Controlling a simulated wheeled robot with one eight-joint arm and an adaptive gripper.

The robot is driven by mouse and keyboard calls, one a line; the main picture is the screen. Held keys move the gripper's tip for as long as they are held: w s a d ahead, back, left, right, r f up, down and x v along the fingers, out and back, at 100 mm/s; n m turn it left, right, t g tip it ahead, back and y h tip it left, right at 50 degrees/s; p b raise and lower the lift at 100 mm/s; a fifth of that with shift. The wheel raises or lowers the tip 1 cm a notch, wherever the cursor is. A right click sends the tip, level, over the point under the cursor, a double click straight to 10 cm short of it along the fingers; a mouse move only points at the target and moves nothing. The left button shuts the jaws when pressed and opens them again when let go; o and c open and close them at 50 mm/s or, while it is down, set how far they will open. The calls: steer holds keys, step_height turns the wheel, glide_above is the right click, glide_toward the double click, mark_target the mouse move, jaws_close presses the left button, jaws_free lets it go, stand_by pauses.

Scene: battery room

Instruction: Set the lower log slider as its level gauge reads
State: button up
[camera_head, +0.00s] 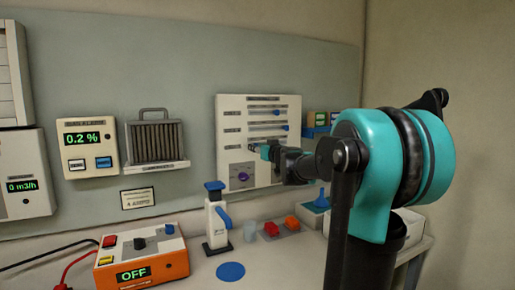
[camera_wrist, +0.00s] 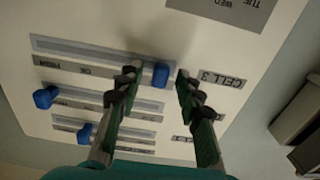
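The white log panel (camera_head: 262,103) hangs on the wall with several horizontal slots; blue knobs show on two of them in the head view. In the wrist view the panel appears turned over, with three blue knobs. My gripper (camera_wrist: 158,70) is open at the slot labelled CELL 3 (camera_wrist: 222,79), the lowest one. That slot's blue knob (camera_wrist: 161,74) lies between the fingertips, with a small gap on each side. Two other knobs, the middle (camera_wrist: 45,97) and the farther (camera_wrist: 84,132), are on the other slots. In the head view my gripper (camera_head: 264,151) hides the lowest knob. I cannot make out a level gauge reading.
A grey plate with a purple knob (camera_head: 243,177) is below the slots. A gas alarm (camera_head: 88,147) reads 0.2 %. The bench holds an orange box (camera_head: 141,262) showing OFF, a white and blue stand (camera_head: 217,222), a blue disc (camera_head: 230,271) and red blocks (camera_head: 281,227).

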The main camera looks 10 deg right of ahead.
steer(key=shift+c, duration=0.6)
jaws_close()
steer(key=w+d, duration=0.3)
steer(key=d, duration=0.6)
steer(key=shift+d, duration=0.25)
steer(key=shift+o, duration=0.6)
jaws_free()
